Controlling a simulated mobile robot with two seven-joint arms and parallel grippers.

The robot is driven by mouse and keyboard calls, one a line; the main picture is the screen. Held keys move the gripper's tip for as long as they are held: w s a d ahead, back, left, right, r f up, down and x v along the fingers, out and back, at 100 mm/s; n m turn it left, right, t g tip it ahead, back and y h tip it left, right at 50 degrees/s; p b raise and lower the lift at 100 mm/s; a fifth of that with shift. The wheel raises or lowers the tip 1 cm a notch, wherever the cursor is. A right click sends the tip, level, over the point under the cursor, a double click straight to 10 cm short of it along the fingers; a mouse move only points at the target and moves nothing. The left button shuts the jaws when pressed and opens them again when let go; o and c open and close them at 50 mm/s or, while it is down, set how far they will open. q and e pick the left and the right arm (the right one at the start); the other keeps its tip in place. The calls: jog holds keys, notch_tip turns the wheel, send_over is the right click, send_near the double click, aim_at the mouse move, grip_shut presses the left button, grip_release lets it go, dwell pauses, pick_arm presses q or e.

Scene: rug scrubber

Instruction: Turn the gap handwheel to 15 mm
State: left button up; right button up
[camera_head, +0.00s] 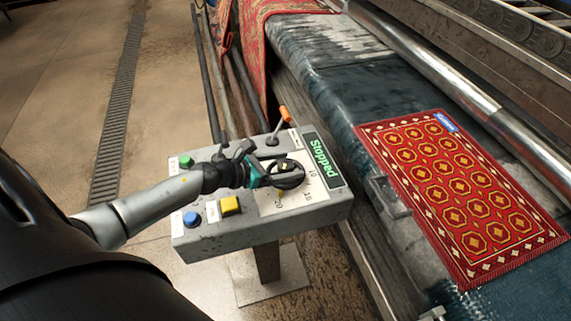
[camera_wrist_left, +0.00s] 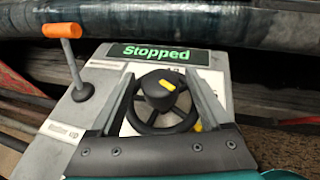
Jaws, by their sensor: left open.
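The black gap handwheel (camera_head: 290,181) sits on the grey control box beside a pale scale plate marked 10, 15 and 20. In the left wrist view the handwheel (camera_wrist_left: 160,122) has a round hub with a yellow mark on top, and another yellow spot shows near its lower right rim. My left gripper (camera_head: 272,172) is at the wheel, open. In the wrist view the fingers of this gripper (camera_wrist_left: 163,95) stand on either side of the hub; I cannot tell whether they touch the wheel. Which number the wheel points at is unclear. My right gripper is out of view.
The control box (camera_head: 215,242) also bears a green button (camera_head: 186,161), a blue button (camera_head: 191,219), a yellow button (camera_head: 230,206), an orange-tipped lever (camera_head: 285,116) and a display (camera_head: 322,160) reading "Stopped". A red patterned rug (camera_head: 460,195) lies on the belt to the right.

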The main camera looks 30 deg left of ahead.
pick_arm(q)
grip_shut()
dwell(0.5)
